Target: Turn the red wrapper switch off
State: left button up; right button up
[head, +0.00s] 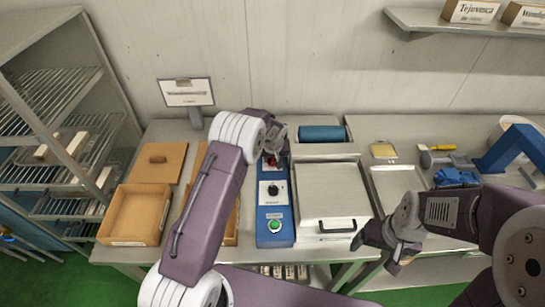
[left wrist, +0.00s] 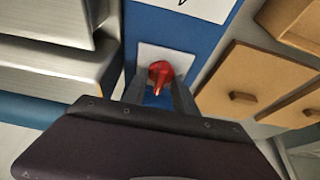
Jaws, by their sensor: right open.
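The red wrapper switch (head: 270,161) is a red knob at the far end of the blue control panel (head: 274,240). My left gripper (head: 274,150) is over that end and partly hides the switch. In the left wrist view the red switch (left wrist: 160,74) sits on a white plate, and its pointer aims toward the bottom of the picture. The left gripper's fingers (left wrist: 159,94) are apart, one on each side of the knob; I cannot tell whether they touch it. My right gripper (head: 378,248) is open and empty near the counter's front edge.
The panel also has a black knob (head: 273,189) and a green button (head: 275,226). A metal lidded machine (head: 330,195) stands to its right and wooden trays (head: 136,213) to its left. A sign (head: 186,92) stands behind. A wire rack (head: 62,130) is at far left.

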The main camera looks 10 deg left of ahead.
pick_arm(q)
jog(key=shift+c, duration=0.9)
grip_shut()
